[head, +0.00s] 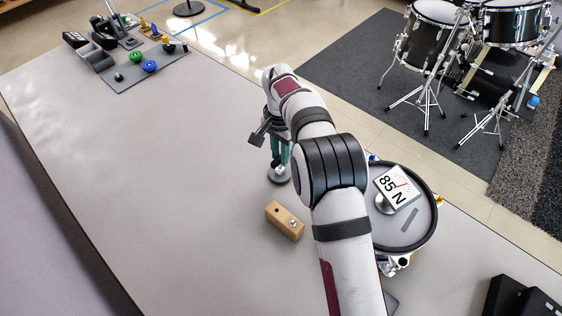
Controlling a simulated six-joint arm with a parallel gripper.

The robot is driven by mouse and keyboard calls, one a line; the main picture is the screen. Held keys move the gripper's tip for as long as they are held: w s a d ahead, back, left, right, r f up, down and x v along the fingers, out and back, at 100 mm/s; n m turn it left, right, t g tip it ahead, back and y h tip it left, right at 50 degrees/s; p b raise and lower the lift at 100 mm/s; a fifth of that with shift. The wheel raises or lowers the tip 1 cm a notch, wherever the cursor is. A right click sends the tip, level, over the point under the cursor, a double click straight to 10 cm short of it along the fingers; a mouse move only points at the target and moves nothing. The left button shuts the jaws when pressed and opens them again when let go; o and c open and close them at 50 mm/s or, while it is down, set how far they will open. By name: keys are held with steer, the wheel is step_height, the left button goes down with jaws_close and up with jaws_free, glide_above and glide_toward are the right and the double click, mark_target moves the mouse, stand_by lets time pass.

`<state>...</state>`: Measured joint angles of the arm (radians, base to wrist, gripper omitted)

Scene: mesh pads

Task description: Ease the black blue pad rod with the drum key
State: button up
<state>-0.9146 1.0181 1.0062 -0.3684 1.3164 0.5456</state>
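A round mesh pad with a black rim (434,222) lies at the right of the table, partly hidden by my arm. A small blue mark (373,157) shows at its upper left edge, and more blue shows near the metal fitting (395,264) at its lower edge. The rods are too small to tell apart. My gripper (279,163) points down left of the pad, its teal fingers over a round grey thing (279,174). I cannot tell whether it is shut on anything. I cannot make out the drum key for certain.
A grey mat (150,72) with small parts lies far left. The left tabletop is clear.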

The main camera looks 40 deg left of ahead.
jaws_close()
steer(key=shift+r, duration=3.05)
